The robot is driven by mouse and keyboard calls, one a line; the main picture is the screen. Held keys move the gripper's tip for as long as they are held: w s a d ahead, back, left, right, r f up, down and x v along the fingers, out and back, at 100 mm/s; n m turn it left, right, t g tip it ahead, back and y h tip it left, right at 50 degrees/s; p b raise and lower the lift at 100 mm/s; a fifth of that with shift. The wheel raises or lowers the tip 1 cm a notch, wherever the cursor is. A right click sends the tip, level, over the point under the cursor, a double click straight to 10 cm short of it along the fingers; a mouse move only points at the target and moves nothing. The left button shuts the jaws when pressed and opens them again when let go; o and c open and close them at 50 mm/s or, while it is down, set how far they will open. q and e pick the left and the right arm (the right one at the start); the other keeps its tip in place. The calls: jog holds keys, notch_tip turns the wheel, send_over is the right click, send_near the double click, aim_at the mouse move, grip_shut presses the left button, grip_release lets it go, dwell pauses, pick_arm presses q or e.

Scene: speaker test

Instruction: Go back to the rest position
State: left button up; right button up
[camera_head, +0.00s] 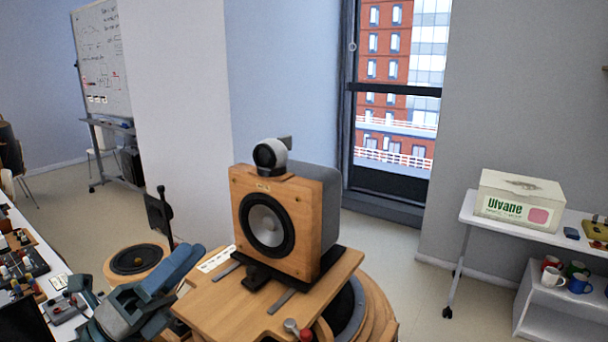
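My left gripper (196,264) comes in from the lower left, blue-grey, beside the left edge of a wooden platform (222,296). Its fingers point up and to the right, and I see nothing held between them. The angle does not show clearly whether they are apart or closed. A speaker (302,221) with a wooden front and grey body stands upright on the platform, to the right of the gripper and apart from it. A small round-faced unit (270,155) sits on top of the speaker. My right gripper is not in view.
A cluttered white table (62,268) is at the left. A round wooden piece with a dark cone (135,259) stands behind my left arm. At the right, a white table (465,208) carries a box (519,200); mugs (552,277) stand on a low shelf. Open floor lies between.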

pick_arm(q)
jog(key=w+a+f+n+t+y, duration=0.1)
jog(key=a+f+n+t+y, duration=0.4)
jog(key=n+y, duration=0.7)
jog(key=w+a+f+n+t+y, duration=0.1)
jog(key=a+f+n+t+y, duration=0.2)
jog(key=a+n+t+y, duration=0.65)
notch_tip(320, 180, down, 16)
jog(key=s+a+n+g+y, duration=0.2)
jog(key=n+g+y, duration=0.3)
jog(key=n+g, duration=0.8)
jog(key=s+d+f+n+g+h, duration=0.1)
jog(key=s+d+f+g+h, duration=0.15)
jog(key=s+f+g, duration=0.6)
jog(key=s+d+f+n+g+h, duration=0.2)
jog(key=s+d+f+g, duration=0.1)
jog(key=s+f, duration=0.9)
notch_tip(320, 180, down, 32)
jog(key=a+r+g, duration=0.1)
jog(key=a+g, duration=0.1)
jog(key=a, duration=0.1)
jog(key=s+f, duration=1.7)
jog(key=f, duration=0.1)
jog(key=shift+s+a+g, duration=0.3)
